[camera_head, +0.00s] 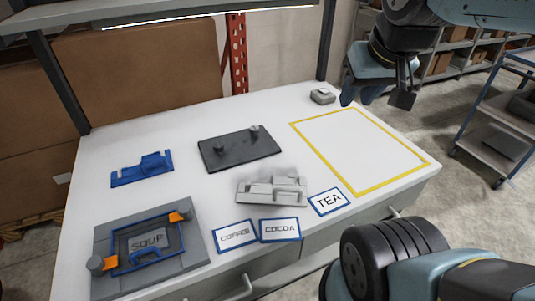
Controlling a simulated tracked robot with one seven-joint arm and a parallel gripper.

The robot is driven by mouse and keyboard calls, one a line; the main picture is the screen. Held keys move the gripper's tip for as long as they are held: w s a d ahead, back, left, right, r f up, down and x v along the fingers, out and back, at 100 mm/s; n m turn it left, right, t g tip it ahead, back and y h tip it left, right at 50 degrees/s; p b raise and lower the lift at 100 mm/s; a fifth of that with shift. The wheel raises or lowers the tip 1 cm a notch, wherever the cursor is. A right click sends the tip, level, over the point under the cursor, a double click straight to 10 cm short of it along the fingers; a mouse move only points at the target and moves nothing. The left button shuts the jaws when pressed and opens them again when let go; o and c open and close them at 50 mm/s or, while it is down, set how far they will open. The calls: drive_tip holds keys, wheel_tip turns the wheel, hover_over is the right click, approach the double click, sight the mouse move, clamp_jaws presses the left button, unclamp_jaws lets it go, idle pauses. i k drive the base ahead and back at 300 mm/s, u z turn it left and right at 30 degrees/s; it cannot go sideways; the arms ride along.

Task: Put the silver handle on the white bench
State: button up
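A light grey, silver-looking handle part (272,191) with raised blocks lies on the white bench (330,125), just behind the label cards. It is the likeliest silver handle. My gripper (377,97) is above the right rear of the bench, over the far edge of the yellow-outlined area. Its fingertips look apart, with nothing seen between them. The gripper is well to the right of and behind the silver part, not touching it.
A blue part (142,169), a dark plate (240,149) and a small grey block (322,96) lie on the bench. A grey SOUP fixture (190,262) stands front left. Cards lie along the front. The yellow-outlined area (355,148) is empty.

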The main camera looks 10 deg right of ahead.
sight(354, 142)
drive_tip(key=k, duration=1.15)
drive_tip(key=z, duration=0.4)
drive_tip(key=i, duration=0.55)
drive_tip(key=z, duration=0.15)
